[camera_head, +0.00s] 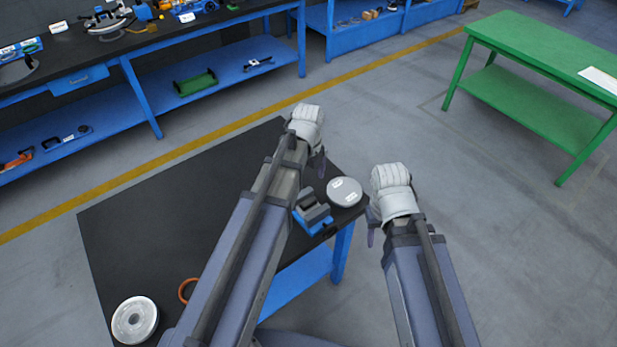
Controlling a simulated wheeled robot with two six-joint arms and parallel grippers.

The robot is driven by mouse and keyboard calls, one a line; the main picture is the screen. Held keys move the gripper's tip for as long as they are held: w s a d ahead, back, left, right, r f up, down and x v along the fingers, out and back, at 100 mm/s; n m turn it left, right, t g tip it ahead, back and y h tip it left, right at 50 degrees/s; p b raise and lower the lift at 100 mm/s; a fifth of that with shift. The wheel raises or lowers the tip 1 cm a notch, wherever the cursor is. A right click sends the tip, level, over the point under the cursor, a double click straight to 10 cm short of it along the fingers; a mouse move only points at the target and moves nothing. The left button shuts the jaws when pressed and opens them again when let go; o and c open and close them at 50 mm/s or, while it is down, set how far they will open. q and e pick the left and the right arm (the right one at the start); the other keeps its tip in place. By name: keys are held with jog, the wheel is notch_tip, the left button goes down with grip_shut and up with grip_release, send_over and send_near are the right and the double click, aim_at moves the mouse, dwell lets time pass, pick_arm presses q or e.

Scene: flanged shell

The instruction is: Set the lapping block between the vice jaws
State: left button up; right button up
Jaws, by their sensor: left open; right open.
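The small vice (313,214), blue with dark grey jaws, stands near the right edge of the black table, partly hidden by my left arm. A flat round grey piece (345,192) with small white marks lies just right of it, apart from the jaws. It may be the lapping block, but I cannot tell for sure. My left gripper (319,162) is open above the table's far right corner, beyond the vice. My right gripper (372,228) is open, off the table's right edge, near the round piece. Both grippers look empty, though their fingers are mostly hidden.
A silver flanged disc (135,320) and an orange ring (187,290) lie at the table's near left. The black tabletop (150,235) is bare in its left middle. A blue workbench (130,80) stands behind, a green table (540,60) at the far right. Floor between is clear.

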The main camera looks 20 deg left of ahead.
pick_arm(q)
jog(key=s+d+n, duration=0.5)
jog(key=s+n, duration=0.2)
jog(key=n, duration=0.4)
jog(key=s+d+n+y, duration=0.1)
jog(key=s+d+n, duration=0.4)
jog(key=n, duration=0.5)
jog(key=shift+s+d+n, duration=0.25)
jog(key=shift+s+n, duration=0.15)
jog(key=shift+s, duration=0.75)
